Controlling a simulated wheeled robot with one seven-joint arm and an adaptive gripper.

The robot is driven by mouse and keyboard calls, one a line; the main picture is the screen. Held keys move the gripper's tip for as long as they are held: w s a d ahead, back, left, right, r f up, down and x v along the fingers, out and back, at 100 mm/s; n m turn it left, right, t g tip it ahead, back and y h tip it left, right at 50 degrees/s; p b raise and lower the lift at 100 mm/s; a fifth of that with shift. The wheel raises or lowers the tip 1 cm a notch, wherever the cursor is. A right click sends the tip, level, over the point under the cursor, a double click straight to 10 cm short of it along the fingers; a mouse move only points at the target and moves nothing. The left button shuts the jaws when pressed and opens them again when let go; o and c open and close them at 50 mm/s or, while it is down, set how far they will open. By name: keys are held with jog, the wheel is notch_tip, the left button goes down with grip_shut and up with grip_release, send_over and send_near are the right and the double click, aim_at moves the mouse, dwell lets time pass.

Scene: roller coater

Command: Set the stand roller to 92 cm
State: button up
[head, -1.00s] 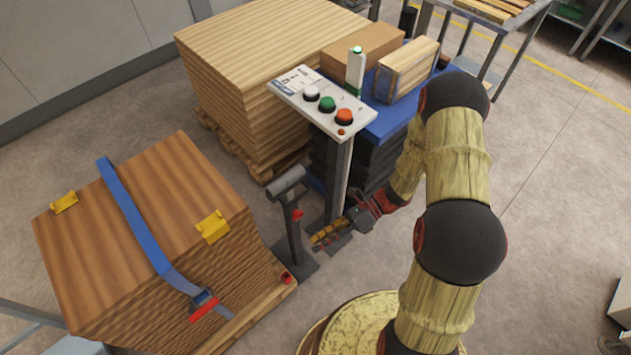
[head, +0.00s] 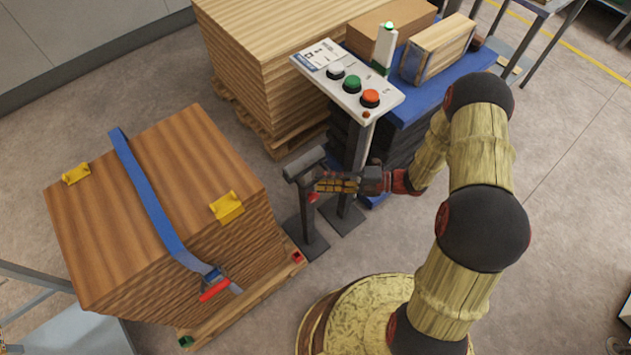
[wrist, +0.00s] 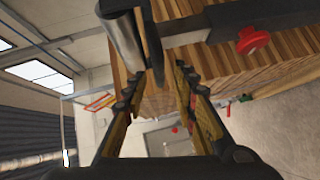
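The stand roller shows in the head view with a grey roller (head: 304,163) on top of a dark upright post (head: 307,225). A red knob (head: 313,197) sits on the post below the roller. My gripper (head: 325,185) is at the post's right side, just below roller height and slightly above the knob. In the wrist view my gripper (wrist: 156,82) is open, with its two fingers apart and nothing clearly held between them. There the roller (wrist: 125,45) and red knob (wrist: 252,40) lie near and beyond the fingertips. Contact cannot be told. I see no readable height scale.
A strapped wood stack (head: 90,225) on a pallet stands left of the roller. A control panel (head: 345,85) on a post stands close behind my gripper. A larger board stack (head: 255,75) and a blue-topped table (head: 400,115) are behind. Open floor (head: 560,210) lies right.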

aim_at(315, 181)
jog(key=shift+b+x, duration=0.35)
jog(key=shift+x, duration=1.25)
jog(key=shift+c, duration=0.7)
grip_shut()
